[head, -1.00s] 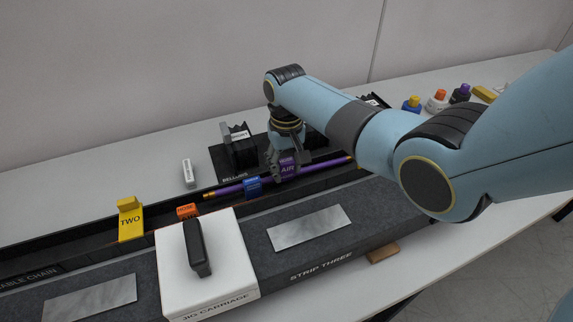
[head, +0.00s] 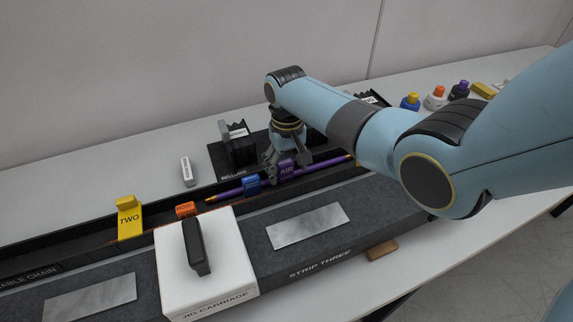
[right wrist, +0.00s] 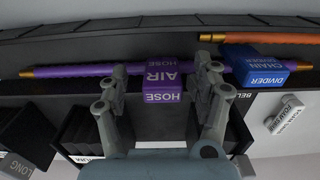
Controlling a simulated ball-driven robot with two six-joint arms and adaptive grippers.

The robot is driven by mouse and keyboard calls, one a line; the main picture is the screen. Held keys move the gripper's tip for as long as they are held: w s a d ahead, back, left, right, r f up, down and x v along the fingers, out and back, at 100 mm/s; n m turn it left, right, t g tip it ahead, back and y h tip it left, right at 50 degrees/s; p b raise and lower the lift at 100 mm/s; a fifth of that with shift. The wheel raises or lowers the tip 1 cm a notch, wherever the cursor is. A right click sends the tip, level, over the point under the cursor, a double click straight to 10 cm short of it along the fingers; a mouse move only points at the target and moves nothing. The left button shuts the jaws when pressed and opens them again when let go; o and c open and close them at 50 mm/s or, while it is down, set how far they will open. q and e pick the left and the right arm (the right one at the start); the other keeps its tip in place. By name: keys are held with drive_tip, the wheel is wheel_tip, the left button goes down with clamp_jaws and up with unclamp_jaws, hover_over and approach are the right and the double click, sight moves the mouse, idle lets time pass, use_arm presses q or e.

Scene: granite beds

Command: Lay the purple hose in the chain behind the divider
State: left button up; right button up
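The purple hose (head: 228,191) has brass ends and a purple AIR HOSE tag (head: 287,171). It lies along the dark cable chain channel (head: 75,239), and the blue chain divider (head: 251,185) stands in front of part of it. In the right wrist view the tag (right wrist: 163,83) sits between the two fingers of my right gripper (right wrist: 165,100), with gaps on both sides. That gripper is open, just above and behind the tag in the head view. The blue divider (right wrist: 262,70) is beside one finger, which hides part of the hose. My left gripper is out of view.
An orange hose (right wrist: 283,38) with an orange tag (head: 186,209) lies in the channel. A white carriage (head: 208,270) with a black handle stands in front. A yellow TWO marker (head: 129,220) is to the left. Black bellows (head: 238,148) stand behind.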

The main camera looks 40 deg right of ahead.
drive_tip(key=shift+r, duration=0.1)
drive_tip(key=shift+w+r, duration=0.15)
drive_tip(key=shift+r, duration=0.05)
wheel_tip(320, 180, up, 11)
drive_tip(key=shift+r, duration=0.2)
idle(0.5)
